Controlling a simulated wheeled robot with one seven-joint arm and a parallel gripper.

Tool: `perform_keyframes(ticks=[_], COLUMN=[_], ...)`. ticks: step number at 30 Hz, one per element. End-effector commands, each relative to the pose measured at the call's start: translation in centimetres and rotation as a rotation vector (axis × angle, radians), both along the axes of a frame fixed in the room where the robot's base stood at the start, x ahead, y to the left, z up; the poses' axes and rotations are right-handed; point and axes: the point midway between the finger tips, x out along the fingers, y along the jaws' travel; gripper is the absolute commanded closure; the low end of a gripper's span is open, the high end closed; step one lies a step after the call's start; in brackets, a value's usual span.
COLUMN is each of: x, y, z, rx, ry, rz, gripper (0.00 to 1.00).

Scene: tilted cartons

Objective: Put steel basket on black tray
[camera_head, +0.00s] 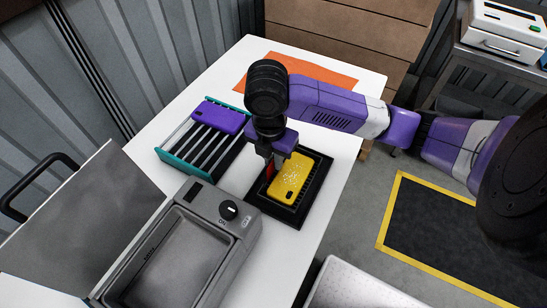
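The black tray (272,207) lies on the white table, with a yellow phone-case-shaped piece (292,178) in it. A dark, fine-textured area shows beside the yellow piece; I cannot tell whether this is a steel basket or the tray floor. No other steel basket is clearly recognisable. My gripper (269,168) points down at the left side of the black tray, close to the yellow piece. A small red part shows at its tip. Its fingers are mostly hidden, so I cannot tell whether they are open, shut or touching anything.
A grey machine (205,208) with a steel basin and raised lid (85,225) stands at the front left. A teal-ended rack (180,160) holds a purple case (221,116). An orange mat (335,77) lies behind my arm. A pale box (350,288) is at the front.

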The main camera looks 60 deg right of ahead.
Motion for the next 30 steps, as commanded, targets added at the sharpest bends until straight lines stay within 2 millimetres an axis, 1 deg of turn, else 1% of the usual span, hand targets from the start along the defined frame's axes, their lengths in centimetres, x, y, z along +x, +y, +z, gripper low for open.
perform_keyframes(ticks=[9,14,17,24,30], x=[0.0,0.0,0.1,0.1,0.0], y=[0.0,0.0,0.1,0.5,0.9], z=[0.0,0.7,2.2,7.1,10.4], rx=[0.0,0.0,-0.002,-0.006,-0.004], ry=[0.0,-0.001,-0.003,-0.002,-0.001], rz=[0.0,0.001,0.001,0.003,0.003], gripper=[0.75,0.75,0.75,0.75,0.75])
